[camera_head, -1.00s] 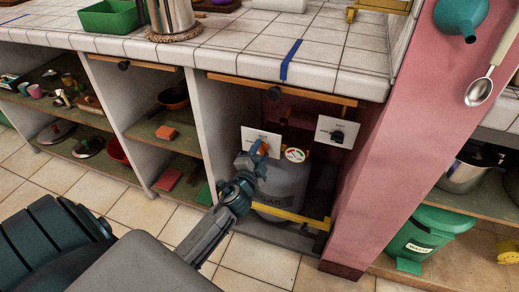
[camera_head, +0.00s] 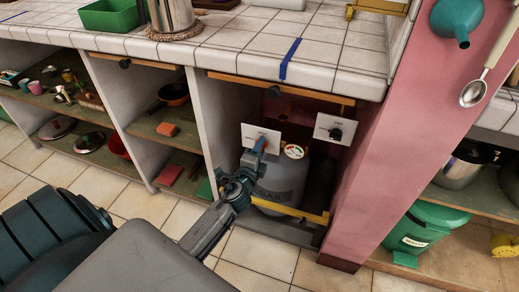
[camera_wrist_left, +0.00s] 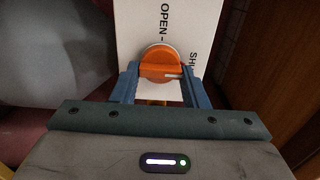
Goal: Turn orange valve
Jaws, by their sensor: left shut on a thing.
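The orange valve (camera_wrist_left: 160,68) is a round knob with a raised bar and a white mark, set on a white plate (camera_wrist_left: 168,22) lettered "OPEN" and "SH...". The white mark lies to the right side of the bar in the left wrist view. My left gripper (camera_wrist_left: 160,80) has its two blue fingers on either side of the knob and is shut on it. In the head view my left gripper (camera_head: 260,145) reaches into the compartment at the white plate (camera_head: 261,137) and covers most of the knob. My right gripper is not in view.
A grey gas cylinder (camera_head: 285,182) with a gauge (camera_head: 294,151) stands right beside the gripper, behind a yellow bar (camera_head: 303,213). A second plate (camera_head: 335,130) carries a black knob. The tiled counter (camera_head: 240,45) overhangs above, and a pink wall (camera_head: 400,150) stands right.

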